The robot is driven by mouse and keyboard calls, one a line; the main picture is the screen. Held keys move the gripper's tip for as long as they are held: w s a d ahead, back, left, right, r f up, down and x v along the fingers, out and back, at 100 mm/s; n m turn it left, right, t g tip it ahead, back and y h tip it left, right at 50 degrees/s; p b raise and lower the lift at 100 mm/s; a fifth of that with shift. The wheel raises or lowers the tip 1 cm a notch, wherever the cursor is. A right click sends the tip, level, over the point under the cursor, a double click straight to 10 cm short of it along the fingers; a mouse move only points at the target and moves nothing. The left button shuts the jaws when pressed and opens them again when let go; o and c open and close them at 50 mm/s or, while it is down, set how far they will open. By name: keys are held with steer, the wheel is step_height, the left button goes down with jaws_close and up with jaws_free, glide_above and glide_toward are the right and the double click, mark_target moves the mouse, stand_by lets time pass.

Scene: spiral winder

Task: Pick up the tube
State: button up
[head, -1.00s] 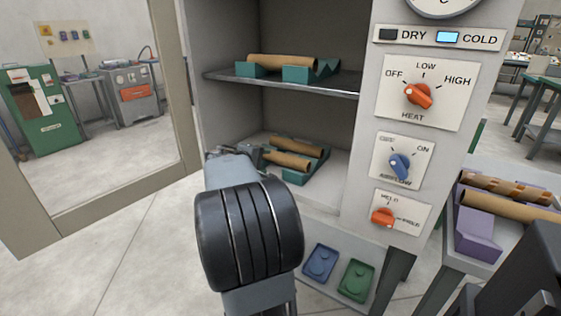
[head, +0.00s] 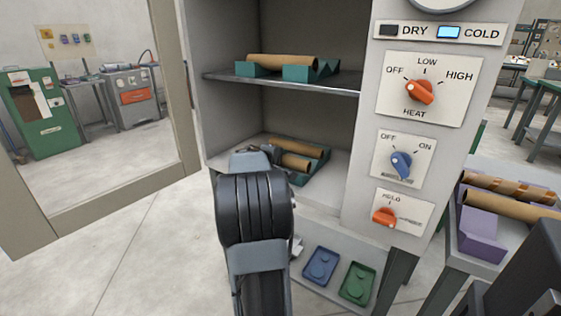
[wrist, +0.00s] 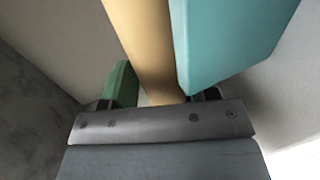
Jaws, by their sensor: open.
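My gripper (head: 262,154) reaches into the lower compartment of the open cabinet, mostly hidden behind my own wrist. Two brown cardboard tubes, a rear one (head: 298,146) and a front one (head: 296,162), lie there on a teal cradle (head: 318,167). In the wrist view a tan tube (wrist: 143,40) runs away from my open gripper (wrist: 162,95), its near end between the two fingers. A teal cradle block (wrist: 235,40) lies along the tube's right side and hides much of the right finger. I cannot see contact between fingers and tube.
Another tube (head: 282,61) rests on a cradle on the upper shelf (head: 300,83), above my arm. The open door (head: 180,90) stands left. The control panel (head: 418,120) is right. Tubes on a purple holder (head: 481,236) lie far right.

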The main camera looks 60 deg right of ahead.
steer(key=shift+d, duration=0.1)
steer(key=c, duration=0.6)
